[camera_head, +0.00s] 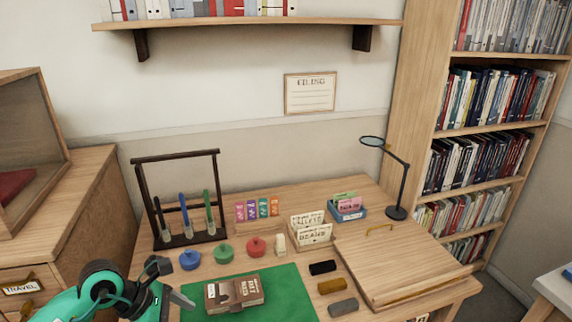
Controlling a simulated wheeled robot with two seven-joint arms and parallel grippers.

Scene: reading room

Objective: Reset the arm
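My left arm is green and black and comes in at the bottom left. Its gripper (174,291) is over the desk's front left, just left of a brown book (234,292) and apart from it. The gripper is seen from the side, so the gap between its fingers is unclear; nothing shows in it. The book lies on a green mat (285,285). My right arm and gripper are out of view.
A dark rack (180,157) with coloured sticks stands behind the arm. Blue (189,260), green (223,253) and red (256,247) round pieces sit before it. A lamp (396,212) and sloped wooden lid (400,260) are right. A cabinet (82,205) stands left.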

